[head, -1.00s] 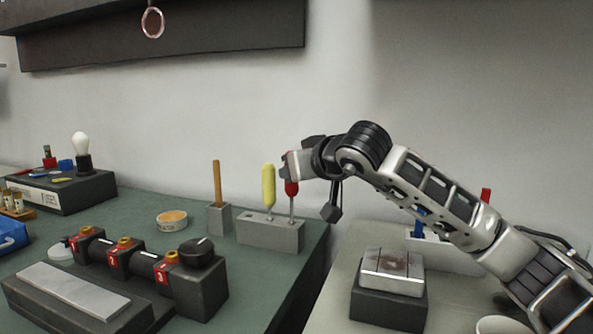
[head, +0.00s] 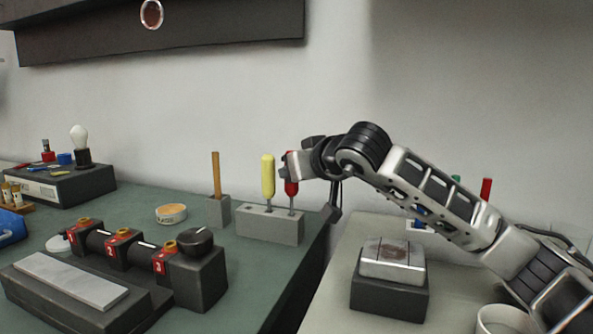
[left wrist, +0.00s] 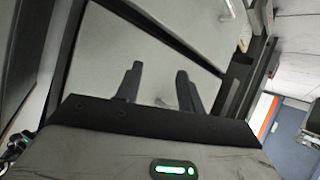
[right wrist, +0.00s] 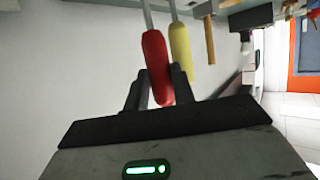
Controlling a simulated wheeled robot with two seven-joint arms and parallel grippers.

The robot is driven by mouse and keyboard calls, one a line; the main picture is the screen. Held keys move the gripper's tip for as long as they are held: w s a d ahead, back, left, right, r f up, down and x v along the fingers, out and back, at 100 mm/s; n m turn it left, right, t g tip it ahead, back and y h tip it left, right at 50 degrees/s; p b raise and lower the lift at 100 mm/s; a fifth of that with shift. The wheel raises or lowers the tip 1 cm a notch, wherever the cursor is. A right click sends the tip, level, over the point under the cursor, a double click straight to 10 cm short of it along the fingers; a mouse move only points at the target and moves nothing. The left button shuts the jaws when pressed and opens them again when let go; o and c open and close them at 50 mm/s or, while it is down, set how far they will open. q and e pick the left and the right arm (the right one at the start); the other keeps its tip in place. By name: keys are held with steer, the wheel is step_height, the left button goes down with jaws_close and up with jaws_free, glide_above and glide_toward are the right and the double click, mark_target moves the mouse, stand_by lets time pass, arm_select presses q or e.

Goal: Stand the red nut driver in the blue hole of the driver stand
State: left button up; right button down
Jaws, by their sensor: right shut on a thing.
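The red nut driver (head: 291,188) is upright over the right end of the grey driver stand (head: 270,229). Its thin shaft meets the stand's top there; how deep it sits I cannot tell. My right gripper (head: 290,166) is shut on the top of its red handle. The handle also shows between the fingers in the right wrist view (right wrist: 156,58). A yellow-handled driver (head: 268,177) stands in the stand just to the left. The hole colours are not visible. My left gripper (left wrist: 158,85) is open and empty, seen only in the left wrist view.
A small grey block (head: 218,211) with a wooden rod stands left of the stand. A round tin (head: 171,214) and a device with numbered red parts (head: 120,248) lie further left. The bench edge is right of the stand; a dark block with a metal top (head: 391,262) sits beyond.

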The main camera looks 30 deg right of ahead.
steer(key=shift+f, duration=0.25)
steer(key=shift+a+f+b, duration=0.1)
steer(key=shift+f+b, duration=0.15)
steer(key=shift+b, duration=0.1)
steer(key=shift+f, duration=0.1)
steer(key=c, duration=0.6)
jaws_free()
steer(key=shift+a+f, duration=0.15)
steer(key=shift+d+r+p, duration=0.2)
steer(key=shift+r+p, duration=2.4)
steer(key=shift+r, duration=0.65)
